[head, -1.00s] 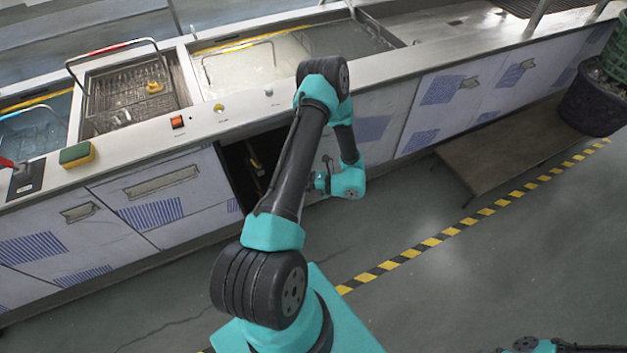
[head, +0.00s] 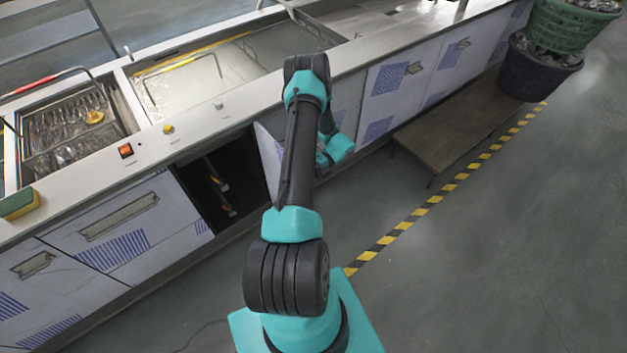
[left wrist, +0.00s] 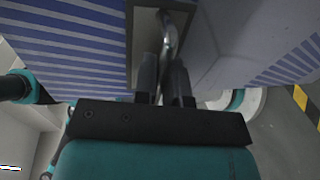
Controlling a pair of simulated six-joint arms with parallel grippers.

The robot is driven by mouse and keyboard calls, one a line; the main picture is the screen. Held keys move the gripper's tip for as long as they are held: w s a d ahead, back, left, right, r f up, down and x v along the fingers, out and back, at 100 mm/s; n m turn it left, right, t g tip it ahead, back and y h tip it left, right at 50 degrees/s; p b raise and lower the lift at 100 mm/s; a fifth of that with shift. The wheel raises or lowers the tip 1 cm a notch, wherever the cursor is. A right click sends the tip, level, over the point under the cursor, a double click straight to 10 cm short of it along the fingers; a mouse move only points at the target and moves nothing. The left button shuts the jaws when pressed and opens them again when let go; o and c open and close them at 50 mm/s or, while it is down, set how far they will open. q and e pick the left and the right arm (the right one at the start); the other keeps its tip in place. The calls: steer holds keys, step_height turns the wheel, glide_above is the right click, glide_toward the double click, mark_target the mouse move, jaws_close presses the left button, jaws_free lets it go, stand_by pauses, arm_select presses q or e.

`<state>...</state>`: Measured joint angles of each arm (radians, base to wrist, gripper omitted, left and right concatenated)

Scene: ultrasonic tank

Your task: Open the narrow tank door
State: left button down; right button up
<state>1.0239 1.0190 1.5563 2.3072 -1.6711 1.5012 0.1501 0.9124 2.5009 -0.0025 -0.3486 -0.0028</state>
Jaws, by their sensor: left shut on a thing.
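The narrow tank door (head: 267,150) is a white panel with blue print, swung out from the cabinet front and partly hidden behind my left arm. The dark opening (head: 228,180) beside it shows the cabinet's inside. In the left wrist view the striped door face (left wrist: 70,45) fills the upper left, and its metal handle (left wrist: 169,35) sits in a recessed plate. My left gripper (left wrist: 162,72) is shut on the handle. In the head view the left gripper (head: 323,158) is beside the door, its fingertips mostly hidden. My right gripper is not in view.
Pipes or valves (head: 218,185) show inside the opening. A low brown bench (head: 450,135) stands along the cabinets at right, with a dark basket (head: 540,75) at its far end. Floor is clear around a yellow-black strip (head: 410,222).

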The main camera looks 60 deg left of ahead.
arm_select(q)
steer(key=shift+w+a, duration=0.15)
steer(key=shift+w, duration=0.05)
stand_by(0.3)
steer(key=c, duration=1.2)
jaws_free()
steer(key=shift+w, duration=0.1)
